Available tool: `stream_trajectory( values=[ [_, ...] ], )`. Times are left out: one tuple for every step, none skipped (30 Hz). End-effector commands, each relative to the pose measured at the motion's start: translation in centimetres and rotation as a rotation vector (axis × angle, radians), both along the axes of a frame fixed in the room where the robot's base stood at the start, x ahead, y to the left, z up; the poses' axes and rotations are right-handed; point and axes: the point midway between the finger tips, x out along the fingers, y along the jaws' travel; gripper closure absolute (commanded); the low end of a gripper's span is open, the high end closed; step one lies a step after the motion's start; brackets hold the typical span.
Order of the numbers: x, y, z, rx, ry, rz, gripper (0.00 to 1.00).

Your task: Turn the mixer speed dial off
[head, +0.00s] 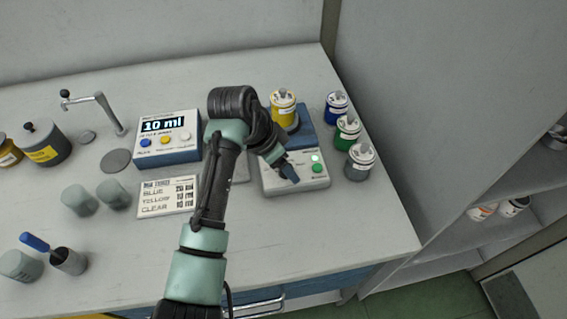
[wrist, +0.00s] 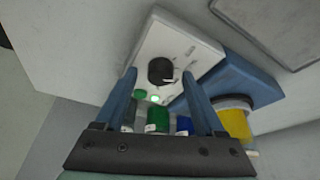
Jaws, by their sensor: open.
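The mixer (head: 312,181) is a white box with a blue rear part, at the right of the bench. It also shows in the wrist view (wrist: 190,50). Its black round speed dial (wrist: 160,70) sits on the white panel, with a pale mark at its lower right side. My gripper (head: 290,173) is over the panel and hides the dial in the head view. In the wrist view my gripper (wrist: 159,76) is open, its blue fingers on either side of the dial. I cannot tell whether they touch it. A green light (head: 317,157) glows on the panel.
A dispenser (head: 168,138) reading 10 ml and a recipe card (head: 168,196) lie left.

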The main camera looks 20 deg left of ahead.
Motion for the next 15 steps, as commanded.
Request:
stream_trajectory(
  values=[
    [0.02, -0.03, -0.06, 0.000, 0.000, 0.000, 0.29],
    [0.03, -0.03, -0.07, 0.000, 0.000, 0.000, 0.29],
    [0.02, -0.03, -0.06, 0.000, 0.000, -0.001, 0.29],
    [0.02, -0.03, -0.06, 0.000, 0.000, 0.000, 0.29],
    [0.02, -0.03, -0.05, 0.000, 0.000, 0.000, 0.29],
    [0.02, -0.03, -0.05, 0.000, 0.000, 0.000, 0.29],
    [0.02, -0.03, -0.05, 0.000, 0.000, 0.000, 0.31],
    [0.01, -0.02, -0.05, 0.000, 0.000, 0.000, 0.36],
    [0.01, -0.02, -0.05, 0.000, 0.000, 0.000, 0.43],
    [0.01, -0.02, -0.04, 0.000, 0.000, 0.000, 0.49],
    [0.01, -0.02, -0.04, 0.000, 0.000, 0.000, 0.54],
    [0.01, -0.02, -0.04, 0.000, 0.000, 0.000, 0.61],
    [0.00, -0.01, -0.03, 0.000, 0.000, 0.000, 0.67],
    [0.00, -0.01, -0.03, 0.000, 0.000, 0.000, 0.72],
    [0.00, -0.01, -0.03, 0.000, 0.000, 0.000, 0.79]
  ],
)
